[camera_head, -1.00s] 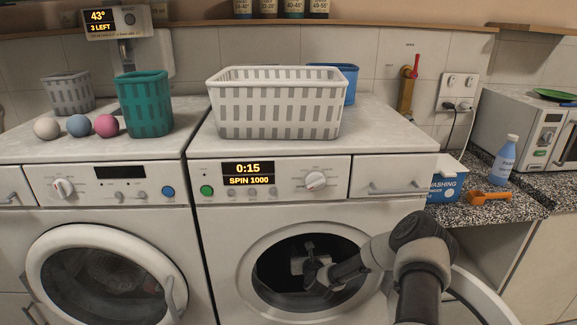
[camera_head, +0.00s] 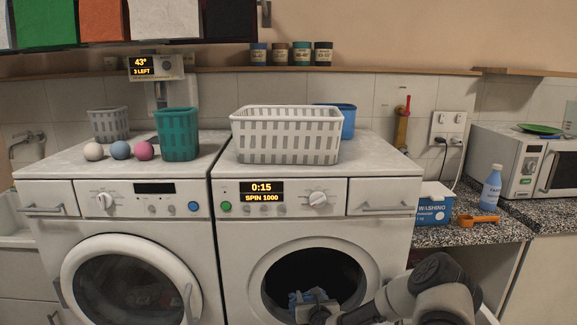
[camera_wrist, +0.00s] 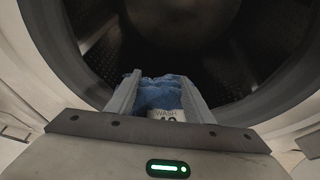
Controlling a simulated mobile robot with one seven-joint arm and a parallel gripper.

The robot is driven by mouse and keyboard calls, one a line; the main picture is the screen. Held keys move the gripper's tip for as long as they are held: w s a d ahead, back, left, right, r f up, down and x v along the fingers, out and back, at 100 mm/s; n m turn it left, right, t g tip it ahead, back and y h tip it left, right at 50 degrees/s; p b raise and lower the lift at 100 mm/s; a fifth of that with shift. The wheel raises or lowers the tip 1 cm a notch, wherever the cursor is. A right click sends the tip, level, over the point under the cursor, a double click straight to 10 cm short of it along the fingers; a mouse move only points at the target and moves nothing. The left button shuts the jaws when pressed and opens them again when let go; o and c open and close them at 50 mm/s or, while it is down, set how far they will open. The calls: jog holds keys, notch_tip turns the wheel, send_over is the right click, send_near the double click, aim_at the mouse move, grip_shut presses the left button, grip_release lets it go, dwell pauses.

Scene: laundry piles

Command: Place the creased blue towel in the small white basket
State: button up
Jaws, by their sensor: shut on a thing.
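The crumpled blue towel (camera_head: 303,298) is at the mouth of the right washing machine's open drum (camera_head: 310,270). My gripper (camera_head: 318,310) is shut on it. In the wrist view the towel (camera_wrist: 160,92) is between the two fingers of my gripper (camera_wrist: 160,100), and a white tag reading "WASH 40" shows below the blue cloth. A white slatted basket (camera_head: 287,135) stands upright on top of the right machine, above and behind my gripper. Its inside is mostly hidden from this angle.
A teal basket (camera_head: 177,134), a grey basket (camera_head: 108,124) and three balls (camera_head: 121,150) stand on the left machine. A blue container (camera_head: 348,122) is behind the white basket. A detergent box (camera_head: 434,203) and blue bottle (camera_head: 492,188) stand on the right counter.

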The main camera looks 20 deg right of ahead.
jog(key=s+a+r+n+y, duration=0.1)
jog(key=s+a+r, duration=0.6)
jog(key=a+r, duration=0.2)
jog(key=s+a+r+n+y, duration=0.1)
jog(key=s+a+r, duration=0.6)
jog(key=a+r, duration=0.2)
jog(key=shift+s+a+r+y, duration=0.2)
jog(key=shift+s+r+y, duration=0.15)
jog(key=shift+r, duration=0.15)
jog(key=shift+r, duration=0.15)
